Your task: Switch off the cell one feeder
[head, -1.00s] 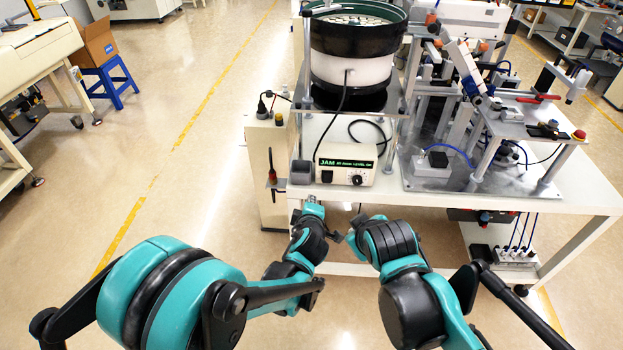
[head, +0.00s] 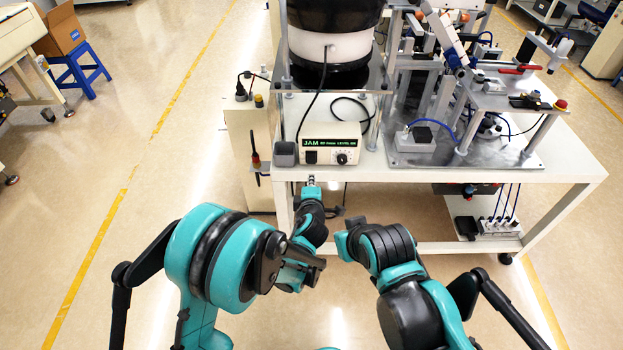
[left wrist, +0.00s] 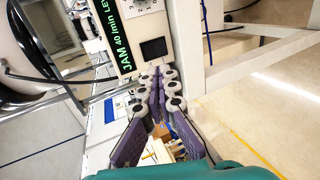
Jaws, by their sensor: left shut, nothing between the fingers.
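The feeder control box (head: 323,150), cream with a green JAM display, stands at the table's front left corner below the bowl feeder (head: 330,45). Its front has a black rocker switch (head: 311,157) on the left and a knob (head: 342,158) on the right. My left gripper (head: 311,181) is shut and empty, just in front of the table edge and below the switch in the picture. In the left wrist view the shut fingertips (left wrist: 161,72) point towards the black switch (left wrist: 154,48); contact cannot be made out. My right arm shows, but its gripper cannot be seen.
A small grey open-topped box (head: 285,153) stands left of the control box. A cream cabinet (head: 248,150) with plugs on top is beside the table (head: 480,178). Machinery on a metal plate fills the right.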

